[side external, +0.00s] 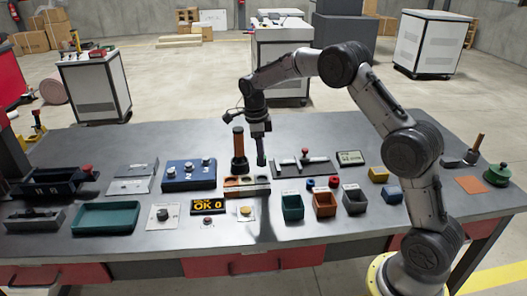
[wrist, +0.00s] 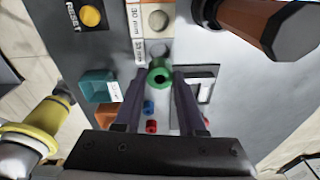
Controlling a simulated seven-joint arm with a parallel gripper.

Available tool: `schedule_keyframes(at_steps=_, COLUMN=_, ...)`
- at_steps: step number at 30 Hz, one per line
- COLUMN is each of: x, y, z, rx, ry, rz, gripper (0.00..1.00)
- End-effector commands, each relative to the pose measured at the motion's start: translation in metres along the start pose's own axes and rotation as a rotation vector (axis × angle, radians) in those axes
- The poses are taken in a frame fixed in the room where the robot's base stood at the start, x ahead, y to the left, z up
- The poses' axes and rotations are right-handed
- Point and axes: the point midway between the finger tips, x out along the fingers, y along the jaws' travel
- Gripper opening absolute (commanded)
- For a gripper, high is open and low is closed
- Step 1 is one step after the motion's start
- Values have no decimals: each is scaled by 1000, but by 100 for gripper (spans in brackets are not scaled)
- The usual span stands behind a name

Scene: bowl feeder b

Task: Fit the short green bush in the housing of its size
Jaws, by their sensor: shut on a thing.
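In the wrist view, the short green bush (wrist: 158,75) is a ring with a dark bore, held at the fingertips of my gripper (wrist: 159,80). My gripper is shut on it. In the side view my gripper (side external: 262,160) points down over the table, just behind the housing block; the bush is too small to make out there. The housing block (side external: 247,187) is a long strip with several coloured seats. In the wrist view the block (wrist: 138,30) shows labels reading about 30 mm and 33 mm, with the bush near its lower end. Its nearest seat is partly hidden by the bush.
A tall brown-handled post (side external: 238,145) stands close left of my gripper. Teal (side external: 292,207), orange-brown (side external: 324,205) and grey bins (side external: 355,201) stand right of the block. Small red (wrist: 151,127) and blue parts (wrist: 148,107) lie nearby. An OK 0 display (side external: 208,206) stands front left.

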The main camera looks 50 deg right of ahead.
Motion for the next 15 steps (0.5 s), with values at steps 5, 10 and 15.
schedule_keyframes(at_steps=5, x=2, y=0, z=0, rx=-2, ry=0, rz=15, gripper=0)
schedule_keyframes(at_steps=10, x=15, y=0, z=1, rx=-1, ry=1, rz=14, gripper=0)
schedule_keyframes(at_steps=15, x=31, y=0, z=2, rx=-1, ry=1, rz=14, gripper=0)
